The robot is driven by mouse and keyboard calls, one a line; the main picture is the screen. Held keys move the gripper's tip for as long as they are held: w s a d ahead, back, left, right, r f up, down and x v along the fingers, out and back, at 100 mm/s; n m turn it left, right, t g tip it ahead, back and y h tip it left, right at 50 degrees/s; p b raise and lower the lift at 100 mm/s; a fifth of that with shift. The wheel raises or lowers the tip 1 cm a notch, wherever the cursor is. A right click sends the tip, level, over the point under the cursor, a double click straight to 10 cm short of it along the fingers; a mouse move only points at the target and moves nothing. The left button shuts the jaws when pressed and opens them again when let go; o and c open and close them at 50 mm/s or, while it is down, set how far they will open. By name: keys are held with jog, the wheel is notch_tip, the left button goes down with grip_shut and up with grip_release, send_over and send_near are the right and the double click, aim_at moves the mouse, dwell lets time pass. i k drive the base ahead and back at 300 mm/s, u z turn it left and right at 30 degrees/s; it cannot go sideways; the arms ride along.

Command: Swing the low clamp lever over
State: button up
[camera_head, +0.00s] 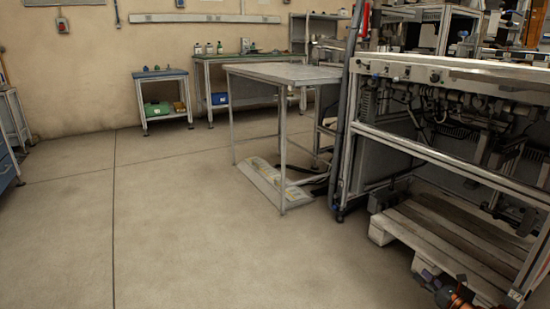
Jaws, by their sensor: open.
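I cannot make out the low clamp lever for certain. A small dark and orange part with blue bits (452,294) shows low at the bottom right edge, partly cut off by the frame. I cannot tell whether it belongs to the clamp. A large machine frame (440,155) with pipes and fittings inside stands at the right.
A wooden pallet (440,235) lies under the machine frame. A bare metal table (283,73) stands left of it, with a pale flat slab (262,182) on the floor below. Small benches (160,74) line the back wall. The floor at centre left is clear.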

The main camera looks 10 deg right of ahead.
aim_at(496, 217)
jog(key=z, duration=0.2)
jog(key=i, duration=1.85)
jog(key=z, duration=1.25)
jog(key=i, duration=1.4)
jog(key=z, duration=0.45)
